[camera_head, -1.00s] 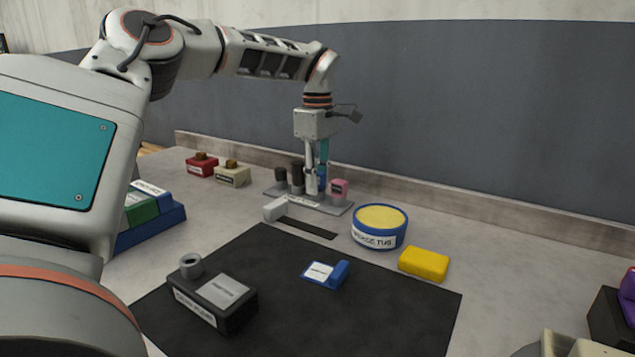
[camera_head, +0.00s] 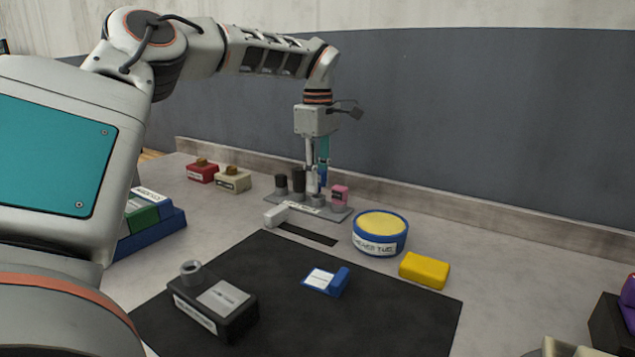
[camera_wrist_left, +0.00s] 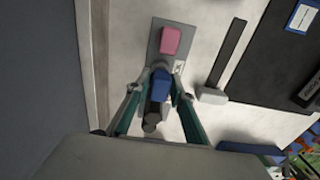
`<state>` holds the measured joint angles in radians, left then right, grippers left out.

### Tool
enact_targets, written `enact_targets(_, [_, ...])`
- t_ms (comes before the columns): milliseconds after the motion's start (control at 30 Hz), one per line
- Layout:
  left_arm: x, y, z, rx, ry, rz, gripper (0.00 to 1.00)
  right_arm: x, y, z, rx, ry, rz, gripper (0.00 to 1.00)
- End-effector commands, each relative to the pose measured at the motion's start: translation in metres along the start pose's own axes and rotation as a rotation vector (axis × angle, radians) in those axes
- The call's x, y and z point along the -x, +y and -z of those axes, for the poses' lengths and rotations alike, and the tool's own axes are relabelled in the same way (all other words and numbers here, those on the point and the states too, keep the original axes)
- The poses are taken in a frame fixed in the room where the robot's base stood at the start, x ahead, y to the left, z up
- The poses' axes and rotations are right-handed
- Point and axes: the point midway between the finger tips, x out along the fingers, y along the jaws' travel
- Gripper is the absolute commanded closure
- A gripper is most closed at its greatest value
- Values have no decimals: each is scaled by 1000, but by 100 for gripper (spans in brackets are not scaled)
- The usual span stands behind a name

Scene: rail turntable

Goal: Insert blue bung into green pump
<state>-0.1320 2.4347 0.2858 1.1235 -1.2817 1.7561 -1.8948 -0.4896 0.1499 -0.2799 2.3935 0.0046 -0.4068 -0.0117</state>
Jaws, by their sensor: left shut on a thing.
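My left gripper (camera_head: 317,184) points straight down over a grey rack (camera_head: 334,215) at the back of the bench. It is shut on the blue bung (camera_head: 323,175), which also shows between the fingers in the left wrist view (camera_wrist_left: 160,86). The bung appears just above a short grey seat on the rack; a finger partly hides it. A green block (camera_head: 143,215) sits in a blue stand at the left, partly hidden by my arm. I cannot tell whether it is the green pump.
The rack also holds a pink block (camera_head: 340,194) and dark pegs (camera_head: 281,184) close to the fingers. A blue-and-yellow tub (camera_head: 380,240) and yellow sponge (camera_head: 425,270) stand to the right. The black mat (camera_head: 390,315) bears a black box (camera_head: 214,312) and blue piece (camera_head: 327,282).

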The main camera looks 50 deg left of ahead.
Motion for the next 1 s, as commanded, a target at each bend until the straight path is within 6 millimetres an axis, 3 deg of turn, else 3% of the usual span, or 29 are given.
enact_targets(1000, [42,0,0,1,1,-1,100,0,1,7,3,12,-3,0])
